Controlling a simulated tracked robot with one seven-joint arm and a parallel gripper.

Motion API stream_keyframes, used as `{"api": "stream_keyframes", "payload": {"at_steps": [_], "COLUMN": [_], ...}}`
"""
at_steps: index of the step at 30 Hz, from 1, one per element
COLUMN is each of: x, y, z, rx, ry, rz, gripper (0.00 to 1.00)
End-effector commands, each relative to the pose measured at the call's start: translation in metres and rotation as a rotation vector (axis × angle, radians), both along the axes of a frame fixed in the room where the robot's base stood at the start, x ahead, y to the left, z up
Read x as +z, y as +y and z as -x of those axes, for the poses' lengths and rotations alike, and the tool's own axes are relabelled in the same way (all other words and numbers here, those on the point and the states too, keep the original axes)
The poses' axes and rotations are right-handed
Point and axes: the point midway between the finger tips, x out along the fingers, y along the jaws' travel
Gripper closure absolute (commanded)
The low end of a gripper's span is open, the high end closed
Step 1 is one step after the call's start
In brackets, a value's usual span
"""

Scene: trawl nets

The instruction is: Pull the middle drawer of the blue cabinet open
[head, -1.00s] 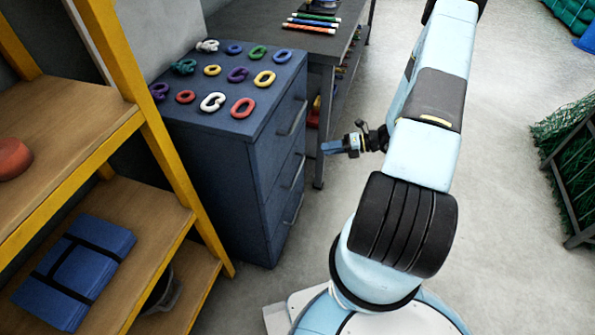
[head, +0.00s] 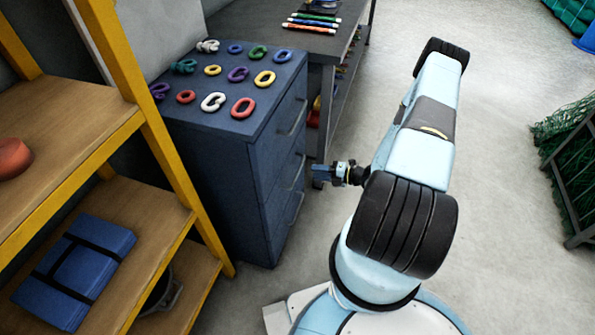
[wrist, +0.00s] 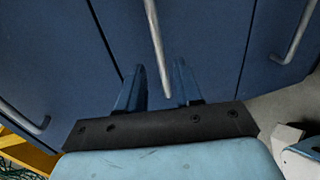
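The blue cabinet (head: 215,170) stands left of my arm, its drawer fronts facing right in the head view. The middle drawer (wrist: 170,25) fills the centre of the wrist view and looks closed, flush with its neighbours. Its long metal handle (wrist: 155,40) runs down between my fingers; it also shows edge-on in the head view (head: 299,172). My gripper (wrist: 160,72) is open, with one blue finger on each side of the handle's line. In the head view my gripper (head: 316,173) is just off the cabinet front. I cannot tell whether the fingers touch the handle.
Other drawer handles show at the left (wrist: 25,115) and right (wrist: 297,35) of the wrist view. Coloured rings (head: 243,107) lie on the cabinet top. A yellow-framed shelf (head: 165,140) stands at the left, a dark workbench (head: 330,50) behind. Floor (head: 500,170) right of my arm is clear.

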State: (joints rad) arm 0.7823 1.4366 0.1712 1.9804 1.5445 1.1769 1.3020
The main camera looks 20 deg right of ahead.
Motion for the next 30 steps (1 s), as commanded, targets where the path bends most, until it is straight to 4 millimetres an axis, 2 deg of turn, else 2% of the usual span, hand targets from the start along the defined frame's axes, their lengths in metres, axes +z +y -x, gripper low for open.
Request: {"api": "stream_keyframes", "payload": {"at_steps": [9,15,28,30], "x": [-0.011,-0.016,-0.017,-0.017], "y": [0.045,0.062,0.068,0.068], "z": [-0.032,-0.044,-0.049,-0.049], "rx": [0.003,0.002,0.0,0.0], "ry": [-0.001,-0.001,0.0,0.0], "rz": [-0.001,0.0,0.0,0.0], "gripper": [0.65,0.65,0.65,0.71]}}
